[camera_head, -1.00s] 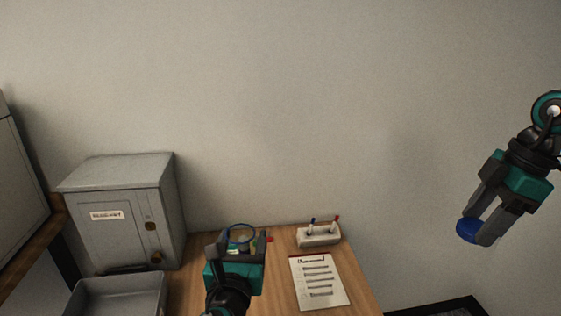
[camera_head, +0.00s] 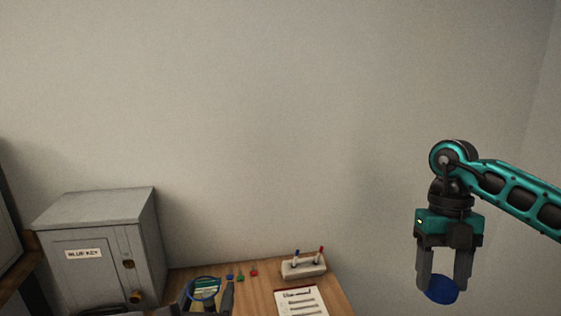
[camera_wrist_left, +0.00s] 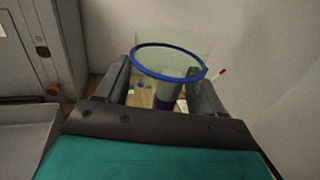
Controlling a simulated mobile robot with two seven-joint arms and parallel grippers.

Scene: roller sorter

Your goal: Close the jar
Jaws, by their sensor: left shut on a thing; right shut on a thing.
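The clear jar with a blue rim (camera_head: 205,281) is at the bottom of the head view, and its open top shows in the left wrist view (camera_wrist_left: 168,77). My left gripper (camera_head: 207,297) is shut on the jar, one finger on each side. Its lower part is cut off by the frame edge. The blue round lid (camera_head: 441,292) is between the fingertips of my right gripper (camera_head: 441,280). My right gripper points down, shut on the lid, well to the right of the jar and apart from it.
A wooden table (camera_head: 262,288) holds small blue, green and red keys (camera_head: 241,276), a pen holder (camera_head: 304,266) and a checklist (camera_head: 301,302). A grey tray (camera_wrist_left: 30,135) shows in the wrist view. The space between the grippers looks clear.

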